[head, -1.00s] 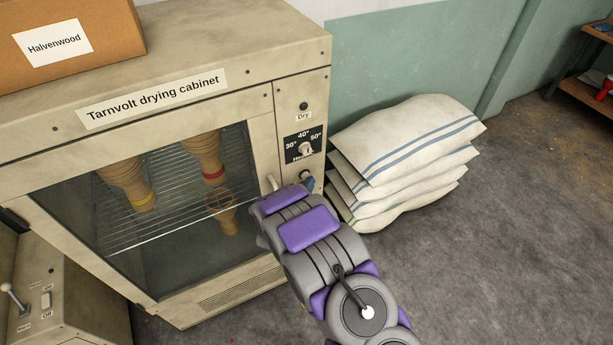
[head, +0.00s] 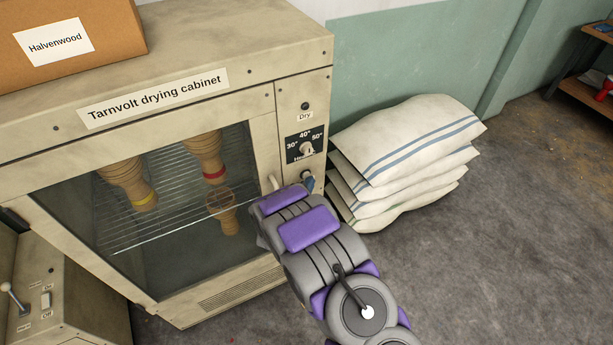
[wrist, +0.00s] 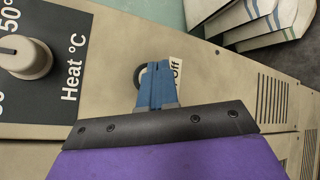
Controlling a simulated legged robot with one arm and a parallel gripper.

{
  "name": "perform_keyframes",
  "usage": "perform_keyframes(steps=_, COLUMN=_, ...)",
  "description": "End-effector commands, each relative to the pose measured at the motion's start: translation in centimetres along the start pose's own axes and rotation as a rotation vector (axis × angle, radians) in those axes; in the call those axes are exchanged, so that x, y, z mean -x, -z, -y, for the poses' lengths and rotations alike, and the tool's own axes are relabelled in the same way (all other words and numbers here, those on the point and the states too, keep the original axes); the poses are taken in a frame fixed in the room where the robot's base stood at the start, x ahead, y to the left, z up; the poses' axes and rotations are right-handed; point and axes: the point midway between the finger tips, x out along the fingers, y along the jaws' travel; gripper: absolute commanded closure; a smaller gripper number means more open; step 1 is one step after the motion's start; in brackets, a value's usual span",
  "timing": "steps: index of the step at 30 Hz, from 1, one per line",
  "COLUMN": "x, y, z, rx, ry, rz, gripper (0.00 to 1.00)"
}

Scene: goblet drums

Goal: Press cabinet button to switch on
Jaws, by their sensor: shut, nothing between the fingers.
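The Tarnvolt drying cabinet (head: 60,125) stands at the left in the head view, its glass door closed. Its right-hand panel carries a dark, unlit indicator (head: 305,106) above the "Dry" label and a heat dial (head: 306,149), which also shows in the wrist view (wrist: 27,60). Below the dial is the button (head: 306,175), mostly hidden by my gripper. In the wrist view, part of the button's dark ring (wrist: 139,76) shows behind the fingers, beside a partly covered "Off" label (wrist: 175,72). My gripper (wrist: 156,70) is shut and empty, its blue fingertips over the button; contact is unclear.
A cardboard box (head: 110,25) sits on the cabinet. Stacked sacks (head: 410,140) lie close to its right. A smaller unit with a lever and switch (head: 45,300) stands at lower left. The floor at right (head: 510,240) is clear.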

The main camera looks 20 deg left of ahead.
Motion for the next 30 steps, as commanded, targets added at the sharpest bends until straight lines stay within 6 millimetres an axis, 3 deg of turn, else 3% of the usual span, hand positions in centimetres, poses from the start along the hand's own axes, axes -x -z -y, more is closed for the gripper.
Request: perform_keyframes(steps=30, x=-0.49, y=0.15, z=-0.63, rx=-0.002, ry=-0.002, rz=0.001, gripper=1.00)
